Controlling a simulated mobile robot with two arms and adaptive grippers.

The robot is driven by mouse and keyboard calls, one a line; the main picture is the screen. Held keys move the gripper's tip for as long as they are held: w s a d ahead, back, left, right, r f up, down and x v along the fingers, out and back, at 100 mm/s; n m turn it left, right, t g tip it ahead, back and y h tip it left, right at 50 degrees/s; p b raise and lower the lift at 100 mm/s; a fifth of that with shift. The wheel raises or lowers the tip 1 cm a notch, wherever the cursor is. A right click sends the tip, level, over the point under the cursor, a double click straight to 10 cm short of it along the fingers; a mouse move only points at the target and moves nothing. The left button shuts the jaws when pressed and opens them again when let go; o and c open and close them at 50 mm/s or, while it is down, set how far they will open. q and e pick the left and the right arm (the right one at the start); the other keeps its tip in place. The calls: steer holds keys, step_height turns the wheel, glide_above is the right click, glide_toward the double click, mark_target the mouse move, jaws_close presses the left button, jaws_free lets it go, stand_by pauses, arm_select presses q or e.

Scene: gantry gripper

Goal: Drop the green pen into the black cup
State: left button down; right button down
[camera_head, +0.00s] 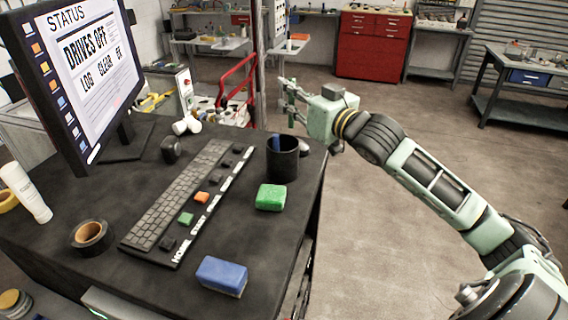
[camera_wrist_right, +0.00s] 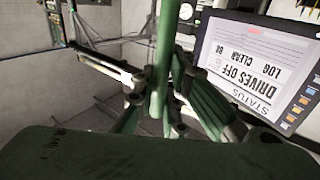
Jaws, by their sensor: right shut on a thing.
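The black cup (camera_head: 283,166) stands upright near the right edge of the dark desk, with a blue pen-like item (camera_head: 276,143) in it. My right gripper (camera_head: 289,101) is in the air above and beyond the cup, its fingers pointing left. In the right wrist view, a long green pen (camera_wrist_right: 162,55) stands upright between the fingers of my right gripper (camera_wrist_right: 158,108), which is shut on it. In the head view I cannot make the pen out clearly against the fingers. My left gripper is in neither view.
The desk (camera_head: 145,240) bears a keyboard (camera_head: 180,195), a green block (camera_head: 271,197) in front of the cup, a blue block (camera_head: 222,275), a tape roll (camera_head: 92,237) and a monitor (camera_head: 75,65).

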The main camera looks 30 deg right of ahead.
steer(key=f+b, duration=0.3)
steer(key=f, duration=0.1)
steer(key=shift+w+a+f, duration=0.1)
steer(key=shift+w+a, duration=0.15)
steer(key=shift+w, duration=0.05)
steer(key=c, duration=1.7)
jaws_free()
steer(key=shift+w+a, duration=0.15)
steer(key=s, duration=0.4)
steer(key=s+d, duration=0.1)
steer(key=s, duration=0.7)
steer(key=shift+d, duration=0.3)
